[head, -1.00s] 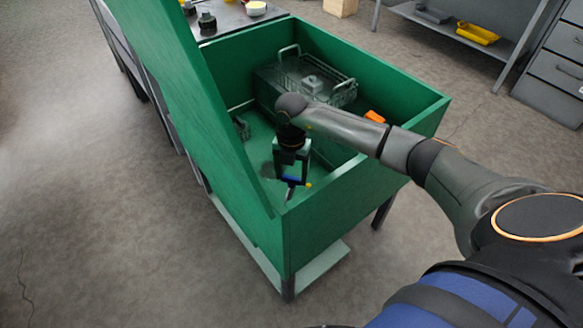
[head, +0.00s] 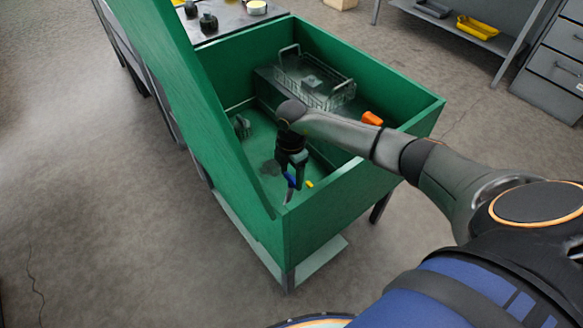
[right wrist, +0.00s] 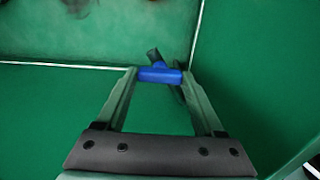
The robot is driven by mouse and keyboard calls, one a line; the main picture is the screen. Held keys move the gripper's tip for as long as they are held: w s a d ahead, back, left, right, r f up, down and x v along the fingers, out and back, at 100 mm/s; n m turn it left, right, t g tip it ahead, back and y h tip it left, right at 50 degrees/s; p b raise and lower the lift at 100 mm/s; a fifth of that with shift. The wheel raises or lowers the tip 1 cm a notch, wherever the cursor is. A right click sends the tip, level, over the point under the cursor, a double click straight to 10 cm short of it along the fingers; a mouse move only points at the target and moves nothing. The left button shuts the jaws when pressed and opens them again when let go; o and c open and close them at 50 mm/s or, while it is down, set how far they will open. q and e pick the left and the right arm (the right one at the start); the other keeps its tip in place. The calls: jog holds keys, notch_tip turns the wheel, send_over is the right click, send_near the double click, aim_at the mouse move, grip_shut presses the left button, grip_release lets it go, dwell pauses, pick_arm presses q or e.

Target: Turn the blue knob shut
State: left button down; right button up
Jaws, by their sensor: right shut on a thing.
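The blue knob (head: 291,181) is a short bar low inside the near corner of the open green box (head: 350,210). It shows clearly in the right wrist view (right wrist: 160,75), lying crosswise between two fingertips, with a dark stem or pipe next to it. My right gripper (head: 290,178) points down into the box and is shut on the knob. In the right wrist view its fingers (right wrist: 158,76) meet the knob's two ends. The gripper hides part of the knob in the head view. My left gripper is not in view.
The raised green lid (head: 190,90) stands along the box's left side. A wire basket (head: 335,95) is at the back inside, with an orange object (head: 371,118) near the right wall. A small yellow piece (head: 310,184) is beside the gripper. Green walls are close around the hand.

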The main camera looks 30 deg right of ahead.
aim_at(292, 178)
jog(key=shift+d, duration=0.1)
dwell(0.3)
jog(key=o, duration=1.4)
notch_tip(292, 178, up, 13)
jog(key=shift+f+p, duration=0.2)
jog(key=shift+p, duration=0.3)
